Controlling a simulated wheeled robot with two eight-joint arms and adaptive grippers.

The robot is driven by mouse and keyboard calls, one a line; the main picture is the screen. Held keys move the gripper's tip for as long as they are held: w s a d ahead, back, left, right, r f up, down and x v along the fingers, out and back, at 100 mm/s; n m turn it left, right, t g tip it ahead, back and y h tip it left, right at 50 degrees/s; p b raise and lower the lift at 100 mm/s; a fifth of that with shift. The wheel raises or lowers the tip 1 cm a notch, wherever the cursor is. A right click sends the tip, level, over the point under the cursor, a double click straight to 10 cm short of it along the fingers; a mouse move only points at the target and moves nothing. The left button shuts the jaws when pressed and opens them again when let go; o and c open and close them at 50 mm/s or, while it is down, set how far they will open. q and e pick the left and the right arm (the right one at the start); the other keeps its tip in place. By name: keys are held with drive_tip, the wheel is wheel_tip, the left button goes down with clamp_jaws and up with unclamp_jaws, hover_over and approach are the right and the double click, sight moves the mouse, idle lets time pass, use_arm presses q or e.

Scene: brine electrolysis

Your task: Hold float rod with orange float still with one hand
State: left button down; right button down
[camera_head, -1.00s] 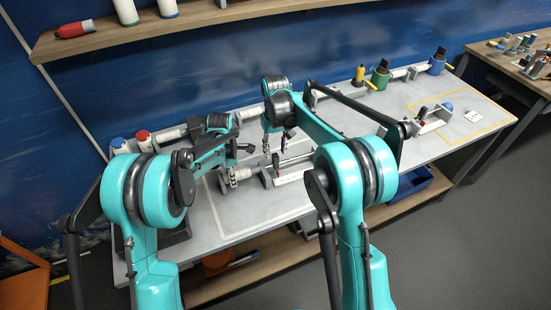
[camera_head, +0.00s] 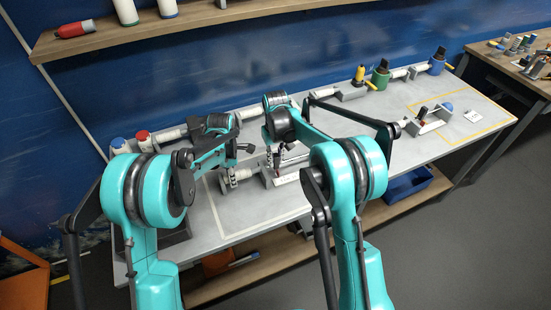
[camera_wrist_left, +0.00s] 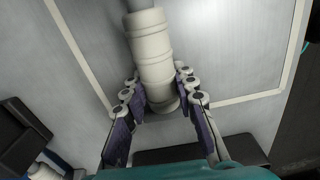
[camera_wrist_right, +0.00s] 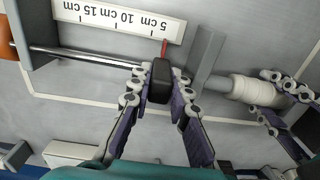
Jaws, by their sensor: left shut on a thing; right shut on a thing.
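A thin metal rod (camera_wrist_right: 90,57) crosses the right wrist view, with an orange piece (camera_wrist_right: 6,40) at its left end, cut off by the frame edge. A black block with a red pointer (camera_wrist_right: 160,80) sits on the rod. My right gripper (camera_wrist_right: 158,85) is shut on this block; it also shows in the head view (camera_head: 278,160). A white ribbed cylinder (camera_wrist_left: 152,55) lies roughly in line with the rod, past a grey plate (camera_wrist_right: 205,60). My left gripper (camera_wrist_left: 157,92) is shut around this cylinder and also shows in the head view (camera_head: 231,178). Whether rod and cylinder join is hidden.
A white scale marked in centimetres (camera_wrist_right: 120,18) lies beside the rod.

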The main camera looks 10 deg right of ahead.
drive_tip(key=w+d, duration=0.1)
drive_tip(key=d, duration=0.3)
drive_tip(key=w+d, duration=0.1)
drive_tip(key=d, duration=0.2)
drive_tip(key=w+d, duration=0.1)
drive_tip(key=d, duration=0.3)
drive_tip(key=shift+w+d, duration=0.15)
drive_tip(key=shift+d, duration=0.2)
drive_tip(key=c, duration=1.4)
unclamp_jaws()
wheel_tip(320, 180, up, 12)
use_arm(q)
drive_tip(key=c, duration=1.1)
unclamp_jaws()
drive_tip(key=shift+c, duration=0.2)
